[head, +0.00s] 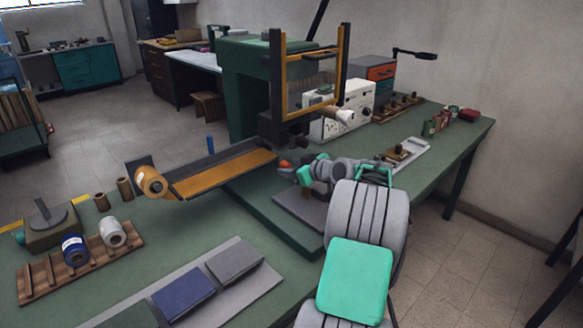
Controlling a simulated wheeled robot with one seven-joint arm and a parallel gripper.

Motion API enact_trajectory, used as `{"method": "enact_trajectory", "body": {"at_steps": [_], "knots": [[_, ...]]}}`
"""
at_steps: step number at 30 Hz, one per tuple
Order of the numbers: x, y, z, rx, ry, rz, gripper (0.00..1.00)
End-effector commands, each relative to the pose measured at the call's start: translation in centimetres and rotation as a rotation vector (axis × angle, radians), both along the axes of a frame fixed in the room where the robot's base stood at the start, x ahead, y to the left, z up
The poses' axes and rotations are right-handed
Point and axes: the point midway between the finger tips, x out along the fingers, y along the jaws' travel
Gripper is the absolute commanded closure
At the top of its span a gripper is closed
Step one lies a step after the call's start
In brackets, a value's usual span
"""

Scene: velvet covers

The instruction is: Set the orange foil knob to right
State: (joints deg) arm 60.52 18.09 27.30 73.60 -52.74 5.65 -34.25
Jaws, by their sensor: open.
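My gripper (293,171), with teal parts, is in front of the green press (247,85), low and near the right end of its orange strip bed. It is open. A small orange-red piece (285,164) shows right beside the fingertips; I cannot tell whether it is the orange foil knob or whether the fingers touch it. A white control box (340,110) with small dials stands behind my gripper; its dials are too small to tell apart. An orange foil roll (150,181) sits at the left end of the bed.
A wooden rack (70,272) with blue and silver rolls stands at the front left. A grey board (250,283) with dark covers lies at the front.

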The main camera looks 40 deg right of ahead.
Motion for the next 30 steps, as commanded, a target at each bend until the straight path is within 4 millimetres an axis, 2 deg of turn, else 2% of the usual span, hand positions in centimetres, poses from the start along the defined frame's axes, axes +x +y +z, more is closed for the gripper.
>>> {"method": "enact_trajectory", "body": {"at_steps": [5,22,30], "knots": [[0.01,-0.01,0.02,0.0,0.0,-0.001,0.53],[-0.03,-0.01,0.03,0.0,0.0,0.0,0.99],[-0.03,-0.01,0.03,0.0,0.0,0.0,1.0]]}}
